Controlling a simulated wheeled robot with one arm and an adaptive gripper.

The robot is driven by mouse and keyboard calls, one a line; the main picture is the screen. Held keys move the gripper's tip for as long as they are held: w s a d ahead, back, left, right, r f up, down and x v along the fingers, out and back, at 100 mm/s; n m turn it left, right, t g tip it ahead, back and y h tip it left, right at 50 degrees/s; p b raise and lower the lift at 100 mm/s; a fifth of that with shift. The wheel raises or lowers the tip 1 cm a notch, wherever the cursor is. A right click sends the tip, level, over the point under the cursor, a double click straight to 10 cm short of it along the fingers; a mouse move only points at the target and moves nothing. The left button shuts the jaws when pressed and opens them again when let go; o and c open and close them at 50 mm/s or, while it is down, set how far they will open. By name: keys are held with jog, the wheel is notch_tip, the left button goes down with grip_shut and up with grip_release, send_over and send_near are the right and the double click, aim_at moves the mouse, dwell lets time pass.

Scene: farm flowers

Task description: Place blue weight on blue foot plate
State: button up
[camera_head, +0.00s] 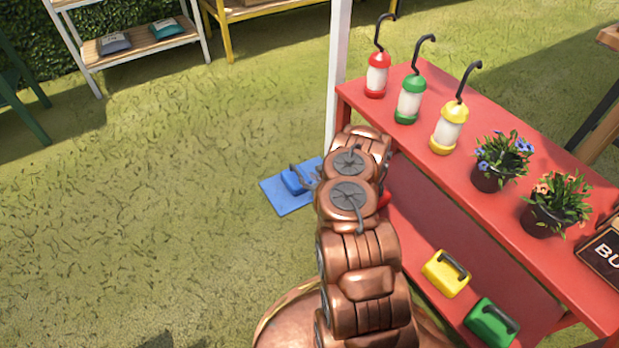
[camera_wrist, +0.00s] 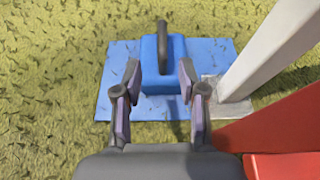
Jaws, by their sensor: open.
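The blue weight (camera_wrist: 163,75), a block with a dark handle, appears to rest upright on the blue foot plate (camera_wrist: 215,55) in the wrist view. My gripper (camera_wrist: 159,82) is open, its fingers apart on the near side of the weight, with the handle beyond them. I cannot tell whether a finger touches the weight. In the head view, the blue weight (camera_head: 294,181) sits on the blue foot plate (camera_head: 284,205) on the grass, left of my arm. My arm hides the plate's right part and most of the gripper there.
A white post (camera_head: 337,70) rises beside the plate. The red stand (camera_head: 460,165) at right holds lanterns and potted flowers on top. A yellow weight (camera_head: 446,275) and a green weight (camera_head: 491,323) sit on its lower shelf.

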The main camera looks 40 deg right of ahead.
jog(key=w+a+r+n+y, duration=0.4)
jog(key=a+r+y, duration=0.1)
jog(key=a+r, duration=0.6)
jog(key=w+a+r+n+y, duration=0.3)
jog(key=a+r+n+y, duration=0.1)
jog(key=a+r, duration=0.7)
jog(key=s+a+r+n+g+y, duration=0.35)
jog(key=s+a+r+n, duration=0.2)
jog(key=a+r, duration=0.35)
jog(key=s+a+r+n+g+y, duration=0.35)
jog(key=a+r+n, duration=0.3)
jog(key=a, duration=0.35)
jog(key=s+a+r+n+g+h, duration=0.1)
jog(key=s+a+r+n+g, duration=0.2)
jog(key=s, duration=0.5)
jog(key=s+a+r+n+g+h, duration=0.15)
jog(key=s+n+g, duration=0.25)
jog(key=s, duration=0.4)
jog(key=s+a+r+n+g+h, duration=0.1)
jog(key=s+a+r+n+g, duration=0.2)
jog(key=s, duration=0.6)
jog(key=s+d+n+h, duration=0.7)
jog(key=s+d+h, duration=0.4)
jog(key=s+d, duration=0.6)
jog(key=shift+d+f, duration=0.45)
